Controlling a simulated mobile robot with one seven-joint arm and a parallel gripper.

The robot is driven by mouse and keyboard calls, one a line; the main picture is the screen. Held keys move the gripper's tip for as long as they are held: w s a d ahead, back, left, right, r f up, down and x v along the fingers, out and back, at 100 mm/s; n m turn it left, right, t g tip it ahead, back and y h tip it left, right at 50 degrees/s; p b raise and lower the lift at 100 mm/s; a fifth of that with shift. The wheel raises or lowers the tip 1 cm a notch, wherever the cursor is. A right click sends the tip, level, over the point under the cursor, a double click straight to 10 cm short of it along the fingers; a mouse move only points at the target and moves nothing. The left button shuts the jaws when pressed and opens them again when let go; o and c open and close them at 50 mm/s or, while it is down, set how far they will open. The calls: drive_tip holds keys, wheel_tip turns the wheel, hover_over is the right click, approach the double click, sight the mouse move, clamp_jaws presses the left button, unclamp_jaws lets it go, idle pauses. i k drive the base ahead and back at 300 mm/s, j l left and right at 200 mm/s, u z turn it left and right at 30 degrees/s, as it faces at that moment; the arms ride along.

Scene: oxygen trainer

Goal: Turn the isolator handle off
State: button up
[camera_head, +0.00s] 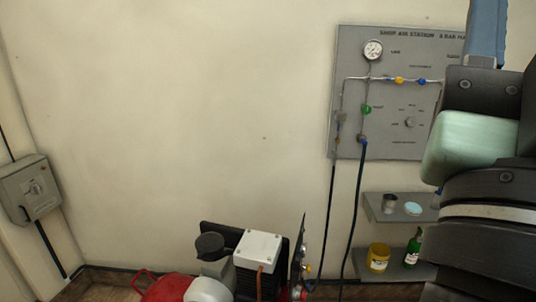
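A grey isolator box (30,190) is mounted on the left wall, at the left edge of the head view. Its small rotary handle (36,188) sits on the front face, with a small red mark above it. The handle is too small for me to read its exact position. My arm fills the right side of the view, far from the box. My gripper does not show, so its state is hidden.
A grey air station panel (348,50) with a gauge (373,50) and coloured valves hangs on the back wall, partly behind my arm. Shelves (376,212) below hold a yellow tin (378,257) and green bottle (413,247). A compressor (258,247) stands low centre. The wall between is bare.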

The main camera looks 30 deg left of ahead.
sight(35, 189)
drive_tip(key=k+u, duration=0.15)
drive_tip(key=u, duration=1)
drive_tip(key=i+u, duration=0.15)
drive_tip(key=u, duration=0.3)
drive_tip(key=i+u, duration=0.15)
drive_tip(key=u, duration=0.3)
drive_tip(key=i+u, duration=0.2)
drive_tip(key=u, duration=0.25)
drive_tip(key=i+l, duration=0.4)
drive_tip(key=i, duration=0.05)
